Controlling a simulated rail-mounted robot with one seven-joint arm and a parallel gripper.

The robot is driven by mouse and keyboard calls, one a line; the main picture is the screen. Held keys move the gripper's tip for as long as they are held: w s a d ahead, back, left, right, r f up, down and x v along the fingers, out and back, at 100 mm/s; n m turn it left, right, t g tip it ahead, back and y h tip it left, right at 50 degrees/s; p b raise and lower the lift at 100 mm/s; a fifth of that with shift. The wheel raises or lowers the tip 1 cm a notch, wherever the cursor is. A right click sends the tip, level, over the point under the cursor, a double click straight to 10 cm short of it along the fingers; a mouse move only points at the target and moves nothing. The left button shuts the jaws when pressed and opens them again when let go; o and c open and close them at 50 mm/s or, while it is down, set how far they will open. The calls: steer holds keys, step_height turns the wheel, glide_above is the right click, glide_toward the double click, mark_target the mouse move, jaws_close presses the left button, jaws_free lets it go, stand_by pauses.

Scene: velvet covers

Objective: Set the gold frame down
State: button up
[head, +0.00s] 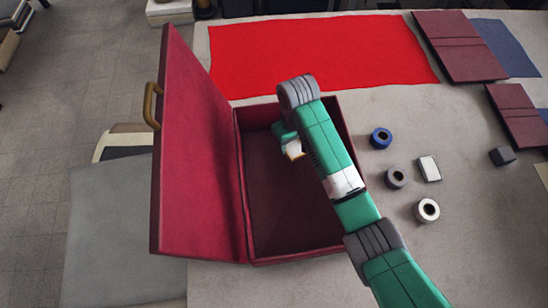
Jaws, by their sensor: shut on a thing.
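My gripper (291,144) is over the inside of the open red case (297,252), near its back half. It is shut on the gold frame (298,156), of which only a small gold edge shows below the gripper. My arm hides most of the frame and the fingertips. I cannot tell whether the frame touches the case floor. The case floor is dark red and its visible part is bare.
The case lid (190,150) stands up on the left, with a brass handle (152,104). Tape rolls (427,210) and a small white box (429,168) lie to the right. A red cloth (320,50) and dark red folders (458,46) lie behind.

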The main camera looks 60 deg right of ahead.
mark_target(293, 152)
steer(key=f, duration=0.6)
steer(key=shift+s+d, duration=0.15)
steer(key=shift+s, duration=0.1)
steer(key=shift+f+b, duration=0.5)
steer(key=shift+f, duration=1.45)
steer(key=shift+f, duration=0.2)
steer(key=o, duration=1)
steer(key=shift+c, duration=0.2)
step_height(293, 152, up, 12)
steer(key=shift+w+r+p, duration=0.1)
steer(key=shift+r+p, duration=0.15)
steer(key=shift+p, duration=0.4)
